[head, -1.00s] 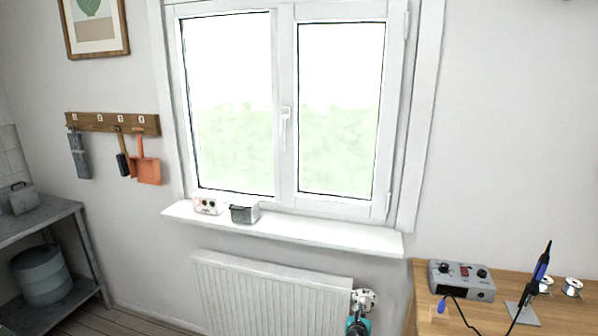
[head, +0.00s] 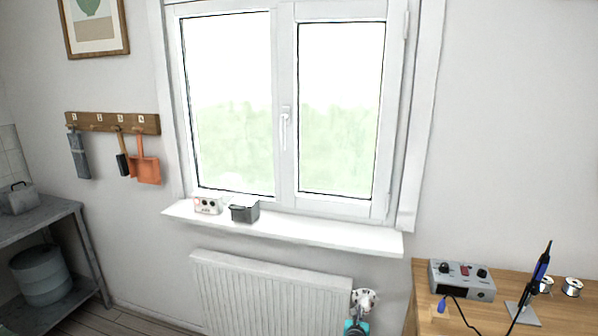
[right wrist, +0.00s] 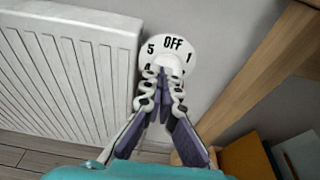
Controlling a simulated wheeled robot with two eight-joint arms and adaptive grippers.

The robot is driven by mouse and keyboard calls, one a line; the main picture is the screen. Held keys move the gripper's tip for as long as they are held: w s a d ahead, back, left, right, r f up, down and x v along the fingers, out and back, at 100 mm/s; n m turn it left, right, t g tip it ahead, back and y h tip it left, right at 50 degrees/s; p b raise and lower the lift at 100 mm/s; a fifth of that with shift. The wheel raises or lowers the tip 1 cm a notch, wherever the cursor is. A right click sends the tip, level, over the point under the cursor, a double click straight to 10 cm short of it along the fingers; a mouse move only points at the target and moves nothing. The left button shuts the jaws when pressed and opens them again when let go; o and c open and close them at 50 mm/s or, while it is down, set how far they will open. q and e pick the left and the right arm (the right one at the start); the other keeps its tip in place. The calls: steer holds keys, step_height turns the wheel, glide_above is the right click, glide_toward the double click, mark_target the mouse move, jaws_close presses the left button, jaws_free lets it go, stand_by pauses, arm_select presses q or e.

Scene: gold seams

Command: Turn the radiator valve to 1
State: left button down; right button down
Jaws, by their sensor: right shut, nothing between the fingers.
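The radiator valve (head: 364,297) is a white knob at the right end of the radiator (head: 270,290). In the right wrist view its round dial (right wrist: 153,47) shows 5, OFF and 1, with OFF at the top, 5 to the left and 1 to the right. A further mark below the 5 is partly covered. My right gripper (right wrist: 165,82) is shut and empty, its fingertips overlapping the lower part of the dial; I cannot tell whether they touch it. In the head view the right gripper (head: 356,326) shows just below the valve. My left gripper is out of view.
The windowsill (head: 330,235) juts out above the radiator and holds two small boxes. A wooden workbench (head: 420,280) with a grey control box (head: 462,281) stands close on the right. Its wooden leg (right wrist: 255,70) is beside the gripper in the wrist view.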

mark_target(365, 308)
steer(key=s, duration=0.1)
steer(key=s+a, duration=0.1)
steer(key=s, duration=0.1)
steer(key=shift+s, duration=0.3)
steer(key=shift+d, duration=0.1)
steer(key=shift+w+d+f, duration=0.1)
steer(key=shift+w+d, duration=0.95)
steer(key=shift+w, duration=0.25)
steer(key=shift+w+d+f, duration=0.1)
steer(key=shift+w+d, duration=0.9)
steer(key=shift+w, duration=0.25)
steer(key=shift+a+f, duration=0.1)
steer(key=shift+a, duration=0.25)
steer(key=shift+w+a, duration=0.2)
steer(key=shift+a, duration=0.15)
steer(key=shift+a, duration=0.3)
